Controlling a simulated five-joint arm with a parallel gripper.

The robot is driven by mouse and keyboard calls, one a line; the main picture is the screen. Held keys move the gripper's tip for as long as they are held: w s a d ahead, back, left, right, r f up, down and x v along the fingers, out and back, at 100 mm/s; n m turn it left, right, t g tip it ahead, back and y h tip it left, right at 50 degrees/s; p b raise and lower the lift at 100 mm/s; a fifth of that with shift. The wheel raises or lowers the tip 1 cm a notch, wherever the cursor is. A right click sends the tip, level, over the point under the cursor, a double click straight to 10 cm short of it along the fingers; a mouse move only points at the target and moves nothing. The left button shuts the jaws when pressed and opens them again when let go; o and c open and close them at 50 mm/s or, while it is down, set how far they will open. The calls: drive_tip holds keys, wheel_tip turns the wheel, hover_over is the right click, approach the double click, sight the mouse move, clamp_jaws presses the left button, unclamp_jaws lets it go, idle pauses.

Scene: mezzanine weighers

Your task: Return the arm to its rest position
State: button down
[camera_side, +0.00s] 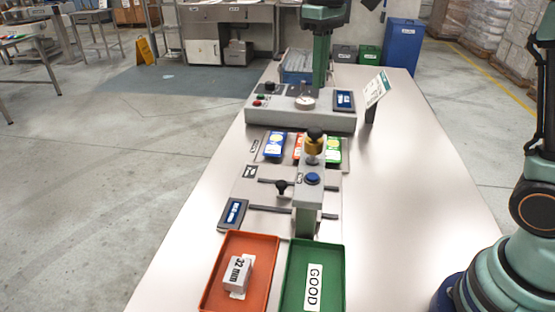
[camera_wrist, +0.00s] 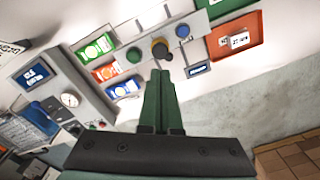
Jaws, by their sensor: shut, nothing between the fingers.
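My gripper (camera_side: 319,88) hangs down at the top middle of the side view, in front of the far part of the table. In the wrist view its green fingers (camera_wrist: 161,74) are together, with nothing between them. They overlap the view of the fixture with the brass knob (camera_wrist: 160,48); I see no contact there. The same brass knob (camera_side: 314,146) stands in the side view, nearer than my gripper. The grey gauge unit (camera_side: 275,114) is below the gripper in the picture. The exact gap between fingertips and unit cannot be told.
An orange tray (camera_side: 208,292) with a white 32 mm box (camera_side: 237,272) and a green GOOD tray (camera_side: 339,265) lie at the near end. Blue, orange and green packs lie around the fixture. The table's right side is clear.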

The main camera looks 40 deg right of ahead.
drive_tip(key=shift+r, duration=0.35)
drive_tip(key=shift+s, duration=0.1)
drive_tip(key=s+d+f+m+t, duration=0.1)
drive_tip(key=s+d+f+t, duration=0.1)
drive_tip(key=s, duration=0.5)
drive_tip(key=s+d+f+m+t, duration=0.2)
drive_tip(key=s+f+t, duration=0.1)
drive_tip(key=s+f, duration=0.2)
drive_tip(key=shift+s+d+t, duration=0.3)
drive_tip(key=shift+s, duration=0.75)
drive_tip(key=shift+r, duration=0.1)
idle(3.4)
